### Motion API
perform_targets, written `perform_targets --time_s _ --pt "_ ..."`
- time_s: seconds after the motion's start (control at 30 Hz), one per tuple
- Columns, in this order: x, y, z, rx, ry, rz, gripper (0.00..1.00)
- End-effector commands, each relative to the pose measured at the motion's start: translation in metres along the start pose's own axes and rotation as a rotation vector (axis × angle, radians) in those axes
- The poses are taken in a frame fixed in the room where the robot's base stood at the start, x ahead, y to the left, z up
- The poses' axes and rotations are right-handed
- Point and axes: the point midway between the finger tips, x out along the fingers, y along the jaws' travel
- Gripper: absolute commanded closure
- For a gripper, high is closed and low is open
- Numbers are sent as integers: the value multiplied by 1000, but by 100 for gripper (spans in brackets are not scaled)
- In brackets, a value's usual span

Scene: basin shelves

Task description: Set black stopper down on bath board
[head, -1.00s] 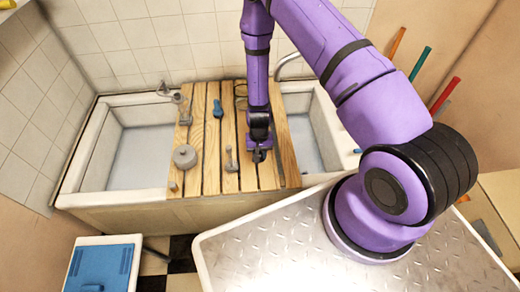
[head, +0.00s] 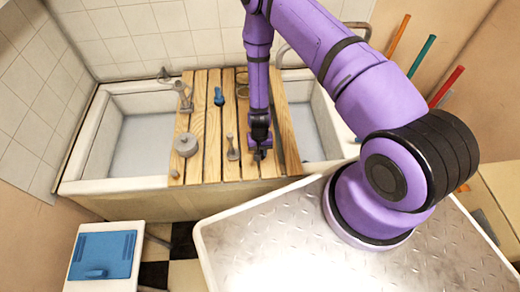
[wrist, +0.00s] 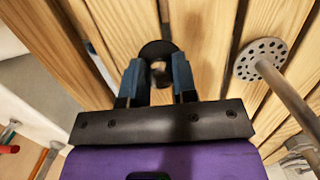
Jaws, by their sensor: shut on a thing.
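The black stopper (wrist: 155,49) is a dark round disc with a small knob between my fingertips in the wrist view. My gripper (wrist: 158,75) is shut on that knob. The wooden bath board (head: 213,130) lies across the bathtub, with gaps between its slats. In the head view my gripper (head: 260,153) is low over the front right part of the board, and the stopper is hard to make out there. The stopper is over the slats in the wrist view; I cannot tell whether it touches them.
A grey strainer with a rod (wrist: 262,60) stands close to the right of the stopper in the wrist view. A round grey item (head: 186,145), a blue item (head: 219,97) and a grey fitting (head: 184,98) are on the board. Open tub (head: 140,145) lies left of it.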

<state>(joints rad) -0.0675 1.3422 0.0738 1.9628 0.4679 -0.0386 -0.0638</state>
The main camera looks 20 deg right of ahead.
Motion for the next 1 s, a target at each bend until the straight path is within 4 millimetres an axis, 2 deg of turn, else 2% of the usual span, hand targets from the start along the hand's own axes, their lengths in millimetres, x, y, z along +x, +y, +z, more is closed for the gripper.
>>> perform_targets --time_s 1.0 --pt "10 0 -2 1 0 0 100"
